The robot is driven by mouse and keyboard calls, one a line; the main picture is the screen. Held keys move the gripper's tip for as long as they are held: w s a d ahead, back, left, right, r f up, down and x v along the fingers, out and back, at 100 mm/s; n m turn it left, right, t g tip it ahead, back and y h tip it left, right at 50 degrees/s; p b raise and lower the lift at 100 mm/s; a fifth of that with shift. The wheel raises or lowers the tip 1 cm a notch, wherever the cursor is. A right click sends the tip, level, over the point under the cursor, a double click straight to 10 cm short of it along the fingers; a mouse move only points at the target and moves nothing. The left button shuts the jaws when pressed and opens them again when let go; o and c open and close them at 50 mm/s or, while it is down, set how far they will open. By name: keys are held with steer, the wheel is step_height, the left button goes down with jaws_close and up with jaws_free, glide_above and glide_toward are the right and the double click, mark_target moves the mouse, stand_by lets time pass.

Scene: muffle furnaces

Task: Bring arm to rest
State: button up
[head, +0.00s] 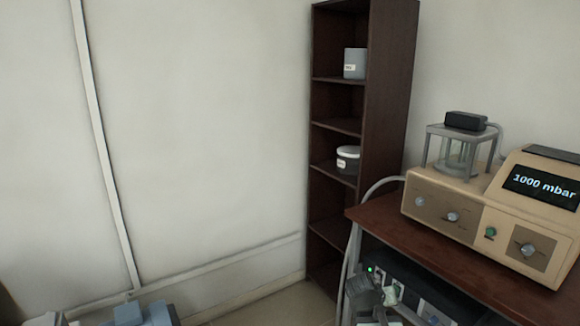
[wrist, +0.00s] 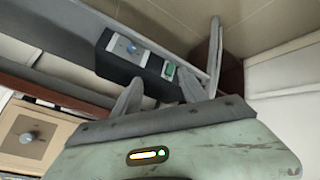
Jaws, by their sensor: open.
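My gripper (wrist: 176,50) shows in the wrist view with its grey fingers spread apart and nothing between them. Its pale green housing, with a small lit indicator, fills the bottom of that view. Beyond the fingers is a dark control unit (wrist: 122,46) with a blue knob and a green button. In the head view a dark unit (head: 425,283) sits below the brown tabletop. Small grey parts stand in front of its left end, and I cannot tell for sure whether they are my gripper.
A beige device (head: 465,215) reading 1000 mbar stands on the brown tabletop (head: 445,262), with a glass vessel (head: 457,153) in a frame on top. A tall dark shelf (head: 388,90) holds a grey beaker (head: 355,62) and a lidded tub (head: 347,158). The wall at left is bare.

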steer(key=s+a+f+n+g+y, duration=0.1)
steer(key=s+a+f+g+y, duration=0.2)
steer(key=s+a, duration=0.35)
steer(key=s+a+f+n+g+y, duration=0.1)
steer(key=s+a+f+g+y, duration=0.2)
steer(key=s+a, duration=0.3)
step_height(320, 180, up, 13)
steer(key=w+p, duration=0.1)
steer(key=p, duration=1.2)
steer(key=shift+w, duration=0.15)
